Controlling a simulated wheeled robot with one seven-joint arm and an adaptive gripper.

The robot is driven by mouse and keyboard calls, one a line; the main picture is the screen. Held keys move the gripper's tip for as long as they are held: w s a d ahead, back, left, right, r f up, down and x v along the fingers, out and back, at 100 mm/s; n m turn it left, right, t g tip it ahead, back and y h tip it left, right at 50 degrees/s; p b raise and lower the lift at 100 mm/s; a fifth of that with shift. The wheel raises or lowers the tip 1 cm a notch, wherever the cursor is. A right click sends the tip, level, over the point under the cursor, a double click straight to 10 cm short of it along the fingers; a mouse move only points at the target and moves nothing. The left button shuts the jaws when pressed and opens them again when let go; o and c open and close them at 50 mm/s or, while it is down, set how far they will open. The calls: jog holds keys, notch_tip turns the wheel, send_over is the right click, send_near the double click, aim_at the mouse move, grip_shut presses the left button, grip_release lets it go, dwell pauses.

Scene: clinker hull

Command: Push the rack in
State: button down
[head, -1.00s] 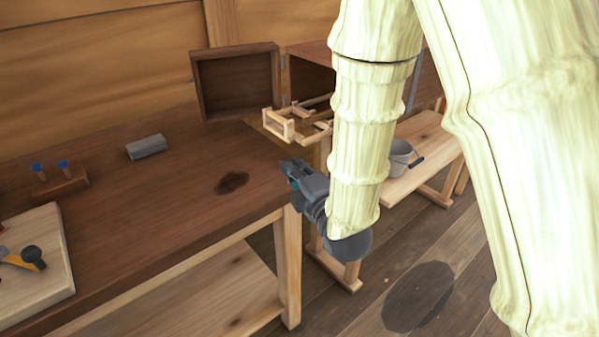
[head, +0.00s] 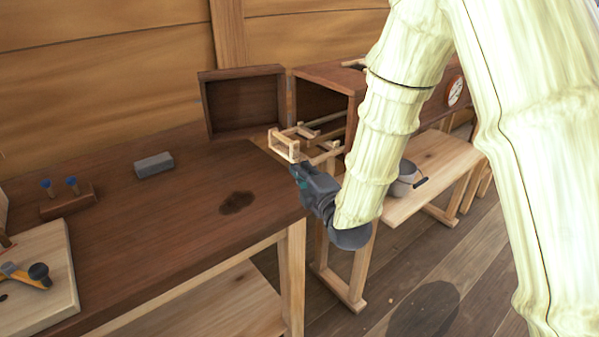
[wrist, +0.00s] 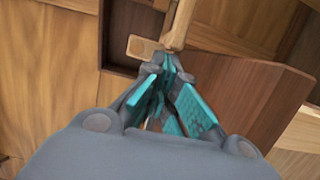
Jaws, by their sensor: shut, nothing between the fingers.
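The rack (head: 286,146) is a light wooden frame with rails, sticking out of the open front of a dark wooden box (head: 328,73). Its rails run back into the box's dark inside. The box's door (head: 243,103) stands swung open to the left. My gripper (head: 298,170) is shut and empty, just below and in front of the rack's near end. In the wrist view, the fingertips (wrist: 166,62) are together, close to a light wooden part of the rack (wrist: 146,47). I cannot tell whether they touch it.
A dark workbench (head: 150,237) lies left, holding a grey block (head: 154,165), a peg holder (head: 68,203) and a pale board (head: 45,285). A grey bucket (head: 404,180) stands on a low bench (head: 430,165) at right. A round dial (head: 454,92) is on the box.

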aim_at(334, 156)
jog(key=w+d, duration=0.2)
jog(key=w+d+b, duration=0.1)
jog(key=w+d, duration=0.1)
jog(key=d, duration=0.1)
jog(key=w+d+b, duration=0.1)
jog(key=w+d, duration=0.1)
jog(key=d, duration=0.1)
jog(key=shift+d+f, duration=0.1)
jog(key=shift+w+d, duration=0.15)
jog(key=shift+d, duration=0.1)
